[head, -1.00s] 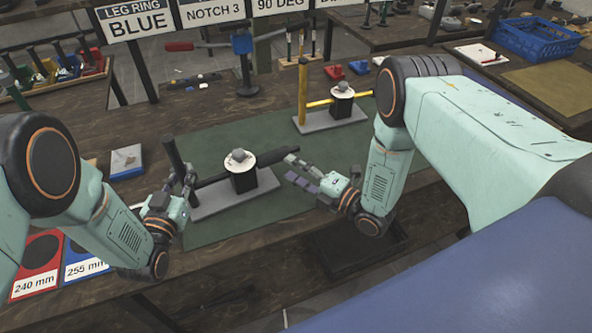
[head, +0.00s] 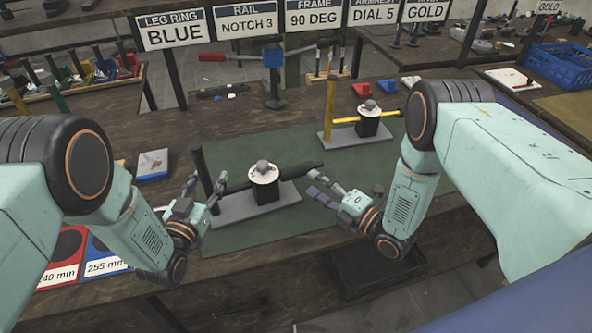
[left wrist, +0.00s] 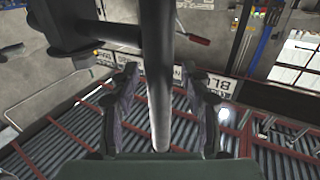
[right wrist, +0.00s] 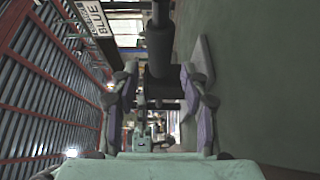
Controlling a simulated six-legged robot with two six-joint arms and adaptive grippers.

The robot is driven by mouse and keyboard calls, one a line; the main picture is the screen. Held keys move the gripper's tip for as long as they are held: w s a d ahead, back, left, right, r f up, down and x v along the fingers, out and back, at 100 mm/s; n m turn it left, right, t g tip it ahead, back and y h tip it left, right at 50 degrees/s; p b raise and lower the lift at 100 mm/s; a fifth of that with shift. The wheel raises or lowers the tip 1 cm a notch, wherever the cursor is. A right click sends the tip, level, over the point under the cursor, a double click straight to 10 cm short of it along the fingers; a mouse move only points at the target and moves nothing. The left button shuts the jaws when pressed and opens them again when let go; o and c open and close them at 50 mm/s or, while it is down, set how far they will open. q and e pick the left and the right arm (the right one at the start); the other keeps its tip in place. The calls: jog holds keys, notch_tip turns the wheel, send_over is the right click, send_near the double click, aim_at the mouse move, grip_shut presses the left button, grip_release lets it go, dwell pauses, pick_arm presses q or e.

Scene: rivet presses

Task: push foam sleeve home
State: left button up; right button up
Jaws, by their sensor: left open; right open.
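The near press has a grey base (head: 228,206), a dark upright post (head: 201,170) and a black block (head: 265,188) under a white dial with a grey knob. A dark foam sleeve (head: 300,171) lies on the bar to the right of the block. My left gripper (head: 206,186) is open beside the post; in the left wrist view the post (left wrist: 158,75) runs between its fingers. My right gripper (head: 312,183) is open near the sleeve's outer end. In the right wrist view the sleeve (right wrist: 160,50) is ahead, between the fingertips; I cannot tell whether they touch it.
A second press with a yellow post (head: 330,105) and yellow bar stands behind on the green mat (head: 240,236). Signs, including one reading BLUE (head: 172,32), hang at the back. A blue crate (head: 560,67) is at far right. The mat's front is clear.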

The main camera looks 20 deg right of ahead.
pick_arm(q)
jog(key=shift+s, duration=0.1)
jog(key=v, duration=1.2)
